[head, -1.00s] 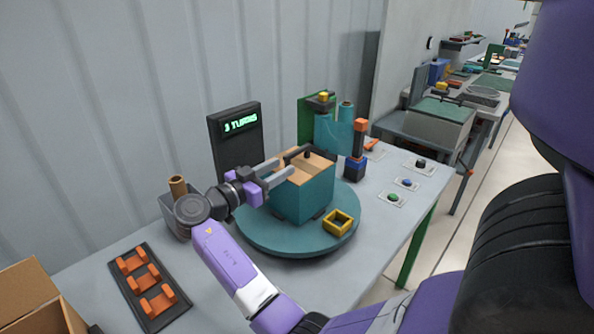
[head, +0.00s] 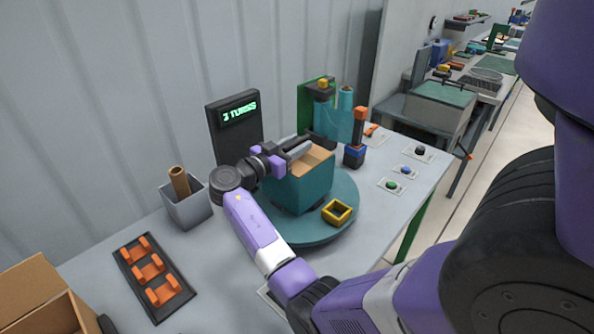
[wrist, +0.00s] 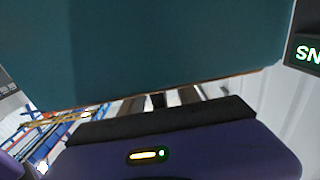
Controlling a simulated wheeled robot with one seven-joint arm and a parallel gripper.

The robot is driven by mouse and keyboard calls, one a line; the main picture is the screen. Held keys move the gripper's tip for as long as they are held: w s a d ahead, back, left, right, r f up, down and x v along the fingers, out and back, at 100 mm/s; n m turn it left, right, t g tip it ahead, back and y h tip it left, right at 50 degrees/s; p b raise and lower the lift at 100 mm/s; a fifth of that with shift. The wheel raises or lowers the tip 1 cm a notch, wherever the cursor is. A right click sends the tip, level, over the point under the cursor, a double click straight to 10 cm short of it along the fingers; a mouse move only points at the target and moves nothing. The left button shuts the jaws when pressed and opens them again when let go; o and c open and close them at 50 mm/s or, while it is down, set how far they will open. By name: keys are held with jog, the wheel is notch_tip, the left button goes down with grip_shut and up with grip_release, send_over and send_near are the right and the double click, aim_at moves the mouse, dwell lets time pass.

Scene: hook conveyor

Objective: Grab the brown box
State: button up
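An open brown cardboard box (head: 28,291) stands at the lower left corner of the head view, partly cut off by the frame. A second box (head: 303,190), teal-sided with a tan top, stands on the round teal turntable (head: 343,215). My gripper (head: 302,149) is over the top of this teal-sided box, far from the cardboard box. Its fingers overlap in the head view, so their gap is unclear. In the wrist view, a teal face (wrist: 160,45) fills the top, very close to my gripper (wrist: 160,100). I see nothing held between the fingers.
A yellow square ring (head: 337,212) lies on the turntable. A dark display (head: 236,125) reading "3 TURNS" stands behind. A grey bin (head: 186,207) and a black tray with orange hooks (head: 152,277) are at left. A stacked orange-and-blue post (head: 357,140) and buttons (head: 391,185) are at right.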

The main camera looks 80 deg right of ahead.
grip_shut()
jog(key=shift+r, duration=0.15)
dwell(1.3)
